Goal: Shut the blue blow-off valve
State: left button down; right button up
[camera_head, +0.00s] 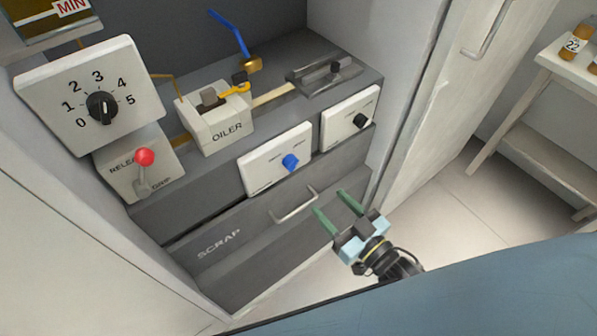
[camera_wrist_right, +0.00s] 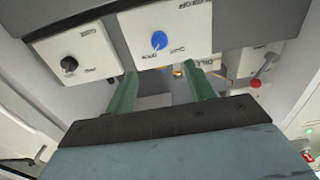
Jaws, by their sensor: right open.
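A blue lever (camera_head: 231,35) stands up, tilted to the left, from a brass valve body (camera_head: 250,64) at the back of the grey bench. A blue knob (camera_head: 290,162) sits on a white panel (camera_head: 262,172) on the bench front; the knob also shows in the wrist view (camera_wrist_right: 159,40). The frames do not show which blue control carries the blow-off name. My right gripper (camera_head: 328,204) is open and empty, in front of the drawer, below and right of the blue knob, apart from both. Its green fingers also show in the wrist view (camera_wrist_right: 160,82). My left gripper is not in view.
A white OILER box (camera_head: 218,123) with a yellow part stands in front of the brass valve. A red-knobbed lever (camera_head: 145,157) and numbered dial (camera_head: 102,106) are left. A black-knob panel (camera_head: 347,119) is right. The SCRAP drawer handle (camera_head: 293,207) juts out near my right gripper.

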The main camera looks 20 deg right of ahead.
aim_at(295, 167)
jog(key=b+x, duration=0.1)
jog(key=x, duration=1)
jog(key=shift+w+f, duration=0.1)
jog(key=shift+w+a, duration=0.15)
jog(key=shift+w, duration=0.2)
jog(key=shift+w+a+b, duration=0.1)
jog(key=shift+w+b, duration=0.2)
jog(key=shift+w, duration=0.05)
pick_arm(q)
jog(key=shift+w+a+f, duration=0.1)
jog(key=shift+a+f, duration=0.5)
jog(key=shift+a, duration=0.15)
pick_arm(e)
jog(key=shift+c, duration=0.3)
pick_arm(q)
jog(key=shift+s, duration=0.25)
pick_arm(e)
jog(key=c, duration=0.9)
